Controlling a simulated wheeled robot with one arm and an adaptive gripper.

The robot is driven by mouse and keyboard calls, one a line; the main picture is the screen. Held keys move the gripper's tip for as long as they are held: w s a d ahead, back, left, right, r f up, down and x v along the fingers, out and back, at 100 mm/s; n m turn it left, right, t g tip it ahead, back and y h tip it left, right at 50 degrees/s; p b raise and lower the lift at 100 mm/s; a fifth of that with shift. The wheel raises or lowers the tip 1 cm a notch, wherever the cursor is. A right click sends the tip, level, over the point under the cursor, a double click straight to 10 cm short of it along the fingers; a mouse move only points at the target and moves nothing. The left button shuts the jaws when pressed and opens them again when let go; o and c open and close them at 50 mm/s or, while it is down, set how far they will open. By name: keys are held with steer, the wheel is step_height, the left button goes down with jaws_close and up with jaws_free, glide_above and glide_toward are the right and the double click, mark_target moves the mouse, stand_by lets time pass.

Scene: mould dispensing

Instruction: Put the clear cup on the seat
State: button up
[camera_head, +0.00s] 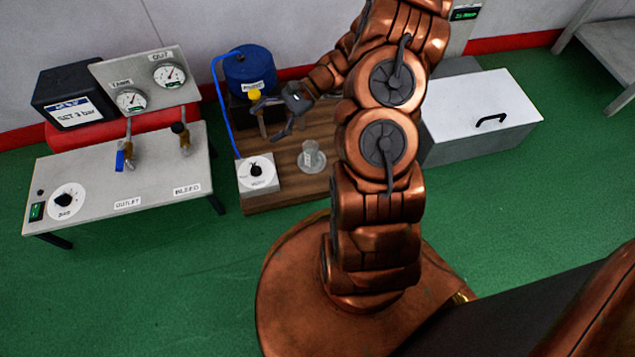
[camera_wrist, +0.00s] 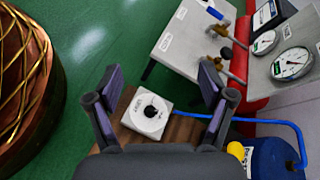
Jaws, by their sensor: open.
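The clear cup (camera_head: 312,157) stands upright on the wooden board (camera_head: 286,197) in the head view, right of the white dial box (camera_head: 258,172). The seat cannot be told apart with certainty; a pale round base shows around the cup's foot. My gripper (camera_head: 272,128) is open and empty, in front of the blue tank and up and left of the cup in the picture. In the wrist view, my gripper (camera_wrist: 160,75) has its fingers spread, with the dial box (camera_wrist: 148,113) showing between them. The cup does not show in the wrist view.
The blue tank (camera_head: 249,68) with a yellow nozzle (camera_head: 254,95) and blue hose stands at the board's back. A grey bench (camera_head: 85,185) with gauges and valves is at left. A white-lidded box (camera_head: 483,105) is at right. Green floor lies in front.

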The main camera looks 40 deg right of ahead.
steer(key=s+a+r+n+g+h, duration=0.55)
steer(key=s+a+r+n, duration=0.35)
steer(key=s+a+r, duration=0.3)
steer(key=s+d+r+n+h, duration=0.2)
steer(key=s+d+n+h, duration=0.1)
steer(key=s, duration=0.5)
steer(key=s+d+r+n+h, duration=0.2)
steer(key=s+d+n+h, duration=0.1)
steer(key=s, duration=0.6)
steer(key=shift+r+h, duration=0.35)
steer(key=shift+h, duration=0.4)
steer(key=shift+r, duration=0.1)
